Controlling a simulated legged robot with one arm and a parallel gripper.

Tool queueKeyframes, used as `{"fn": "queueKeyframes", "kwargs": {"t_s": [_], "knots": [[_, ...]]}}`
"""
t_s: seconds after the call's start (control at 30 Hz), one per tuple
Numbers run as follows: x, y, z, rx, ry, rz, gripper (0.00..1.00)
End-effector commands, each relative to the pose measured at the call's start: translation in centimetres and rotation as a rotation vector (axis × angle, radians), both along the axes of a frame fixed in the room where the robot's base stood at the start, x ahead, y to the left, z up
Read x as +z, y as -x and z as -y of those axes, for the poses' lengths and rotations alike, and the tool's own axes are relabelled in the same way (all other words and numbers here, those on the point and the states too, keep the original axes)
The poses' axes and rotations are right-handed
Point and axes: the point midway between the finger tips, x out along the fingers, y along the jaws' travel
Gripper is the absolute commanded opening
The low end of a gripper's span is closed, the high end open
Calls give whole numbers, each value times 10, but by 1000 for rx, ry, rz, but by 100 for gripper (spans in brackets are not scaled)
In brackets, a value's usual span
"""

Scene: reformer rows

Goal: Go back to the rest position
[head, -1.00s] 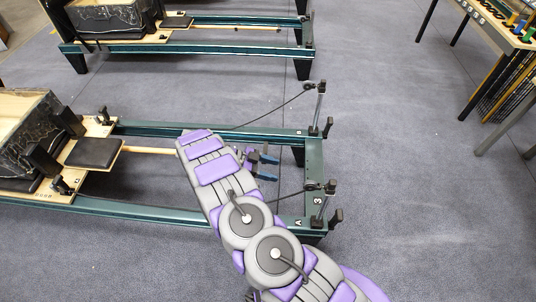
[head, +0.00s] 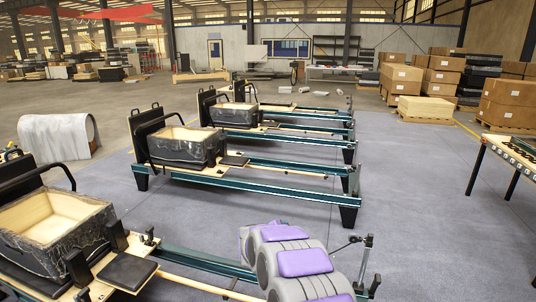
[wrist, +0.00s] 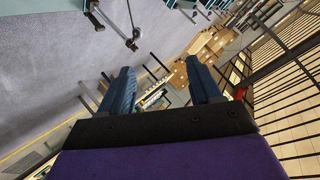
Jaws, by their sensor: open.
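My gripper (wrist: 163,92) shows in the wrist view with its two blue fingers apart and nothing between them. It points out over the hall, which appears tilted there. In the head view my grey and purple arm is folded at the bottom centre, over the front end of the nearest reformer (head: 205,258). The gripper itself is hidden in the head view. The nearest reformer has a green frame and an open box (head: 98,213) wrapped in dark plastic at its left end.
More reformers (head: 250,183) stand in rows behind, with boxes on them. A table (head: 508,150) is at the right edge. Cardboard boxes (head: 400,78) are stacked at the back right. The grey floor (head: 420,220) right of the reformers is clear.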

Motion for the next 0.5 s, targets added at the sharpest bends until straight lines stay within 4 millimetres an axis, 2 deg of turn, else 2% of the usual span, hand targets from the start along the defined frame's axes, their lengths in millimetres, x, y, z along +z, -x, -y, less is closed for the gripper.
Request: {"fn": "queueKeyframes", "kwargs": {"t_s": [0.03, 0.17, 0.27, 0.37, 0.5], "knots": [[24, -3, -8, 74, -22, 29, 64], [69, 0, -38, 282, -63, 67, 64], [98, 15, -59, 437, -85, 75, 64], [123, 39, -79, 592, -99, 65, 64], [144, 87, -98, 792, -102, 12, 64]]}}
